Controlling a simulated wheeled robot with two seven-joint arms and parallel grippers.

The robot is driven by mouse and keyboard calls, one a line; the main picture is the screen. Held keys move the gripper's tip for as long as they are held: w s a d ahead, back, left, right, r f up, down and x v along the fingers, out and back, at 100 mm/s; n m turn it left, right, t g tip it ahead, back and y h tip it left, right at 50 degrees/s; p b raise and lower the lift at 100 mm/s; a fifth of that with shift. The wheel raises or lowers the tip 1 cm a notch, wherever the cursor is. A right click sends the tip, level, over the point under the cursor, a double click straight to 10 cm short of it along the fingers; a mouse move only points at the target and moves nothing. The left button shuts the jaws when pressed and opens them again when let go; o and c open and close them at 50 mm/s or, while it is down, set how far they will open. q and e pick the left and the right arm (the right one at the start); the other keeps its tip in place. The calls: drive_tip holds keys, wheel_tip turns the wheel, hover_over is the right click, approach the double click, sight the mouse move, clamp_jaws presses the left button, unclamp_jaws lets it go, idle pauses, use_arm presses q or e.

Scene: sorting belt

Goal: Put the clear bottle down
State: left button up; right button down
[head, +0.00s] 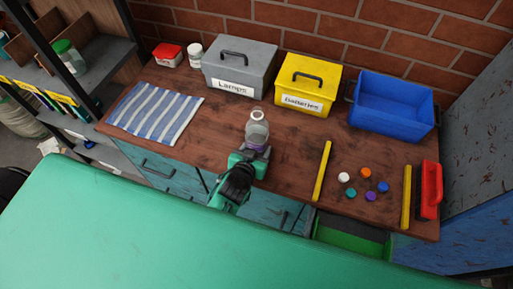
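The clear bottle (257,130) is roughly upright over the middle of the brown wooden worktop, with its mouth end up. One gripper (256,151) shows, on an arm that comes in from the lower left; I take it as my left. It is at the lower part of the bottle and appears shut on it. The gripper hides the bottle's base, so I cannot tell whether it touches the worktop (215,140). My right gripper is not in view.
A striped cloth (155,112) lies at left. Behind stand a grey Lamps box (238,66), a yellow Batteries box (306,84) and a blue bin (393,104). Several coloured caps (366,173) lie at right between yellow bars (322,171). The worktop between cloth and bottle is clear.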

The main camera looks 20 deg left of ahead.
use_arm(q)
drive_tip(key=o, duration=1)
drive_tip(key=shift+r, duration=0.15)
drive_tip(key=shift+s, duration=0.25)
drive_tip(key=b+v, duration=0.1)
drive_tip(key=v, duration=1)
drive_tip(key=shift+s+r, duration=0.15)
drive_tip(key=shift+r, duration=0.05)
drive_tip(key=shift+a, duration=0.15)
